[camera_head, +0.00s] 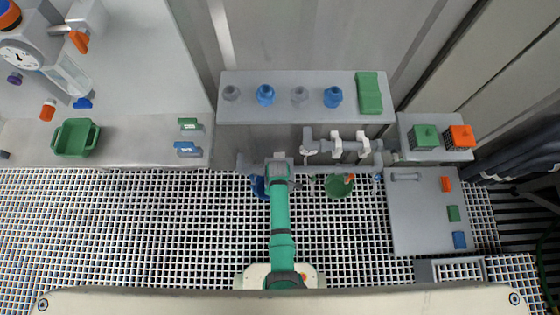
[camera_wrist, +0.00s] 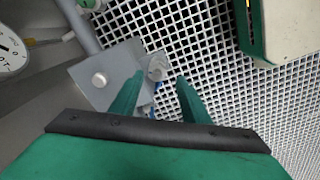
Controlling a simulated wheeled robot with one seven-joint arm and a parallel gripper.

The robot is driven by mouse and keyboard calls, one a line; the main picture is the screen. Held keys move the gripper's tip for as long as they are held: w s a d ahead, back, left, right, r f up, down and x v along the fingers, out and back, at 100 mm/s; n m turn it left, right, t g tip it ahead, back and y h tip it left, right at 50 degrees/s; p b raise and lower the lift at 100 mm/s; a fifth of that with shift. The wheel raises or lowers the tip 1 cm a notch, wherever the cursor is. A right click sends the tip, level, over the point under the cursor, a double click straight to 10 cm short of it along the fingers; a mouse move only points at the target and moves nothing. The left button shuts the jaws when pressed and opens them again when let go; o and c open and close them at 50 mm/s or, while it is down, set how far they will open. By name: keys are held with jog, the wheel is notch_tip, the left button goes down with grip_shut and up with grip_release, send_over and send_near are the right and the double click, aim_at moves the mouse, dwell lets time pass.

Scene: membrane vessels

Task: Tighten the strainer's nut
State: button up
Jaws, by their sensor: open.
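In the wrist view a small grey nut-like part (camera_wrist: 157,68), which looks like the strainer's nut, sits at the edge of a grey plate (camera_wrist: 76,72). My gripper (camera_wrist: 161,76) is open, with its two green fingers apart and the grey part between or just beyond their tips. I cannot tell whether either finger touches it. In the head view my green arm reaches down to the pipework below the shelf, and my gripper's fingers and the nut are hidden under the wrist.
A grey pipe with white clamps (camera_head: 336,145) runs right of my wrist. A green bowl (camera_head: 340,187) is close by on the right. A green tray (camera_head: 75,138) stands on the left bench.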

jog(key=shift+w+d+f, duration=0.1)
jog(key=shift+d+f, duration=0.15)
jog(key=shift+f, duration=0.8)
jog(key=shift+w+f, duration=0.1)
jog(key=shift+f, duration=0.05)
jog(key=shift+d, duration=0.15)
jog(key=c, duration=1)
jog(key=shift+a, duration=0.35)
jog(key=shift+c, duration=0.3)
jog(key=shift+d, duration=0.1)
